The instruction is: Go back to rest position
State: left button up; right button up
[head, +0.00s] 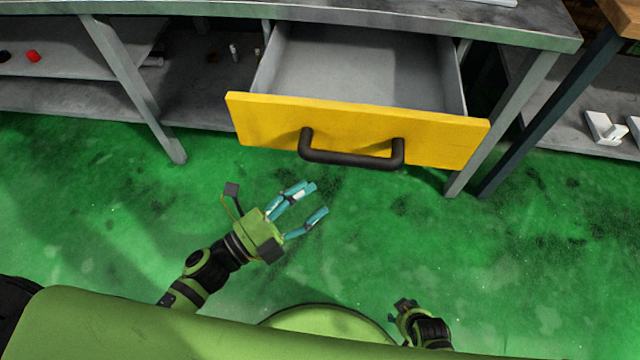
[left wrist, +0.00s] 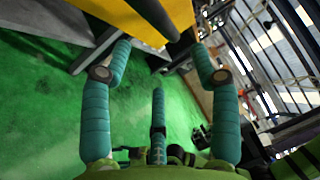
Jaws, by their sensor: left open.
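My left gripper (head: 308,200) is open and empty, its teal fingers spread over the green floor. It is below and in front of the yellow drawer front (head: 300,118), apart from the black handle (head: 350,160). In the left wrist view the open fingers (left wrist: 160,52) have nothing between them, and the yellow front (left wrist: 128,22) and dark handle (left wrist: 155,14) show past their tips. My right arm's wrist end (head: 410,318) shows at the bottom of the head view. Its fingers cannot be made out.
The drawer (head: 365,60) stands pulled out from the grey workbench (head: 350,16) and looks empty. Bench legs (head: 130,85) stand on both sides. A shelf (head: 60,90) at left holds small items. White parts (head: 604,130) lie on a shelf at right. The green floor (head: 520,260) is clear.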

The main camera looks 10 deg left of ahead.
pick_arm(q)
jog(key=shift+a, duration=0.1)
dwell(0.5)
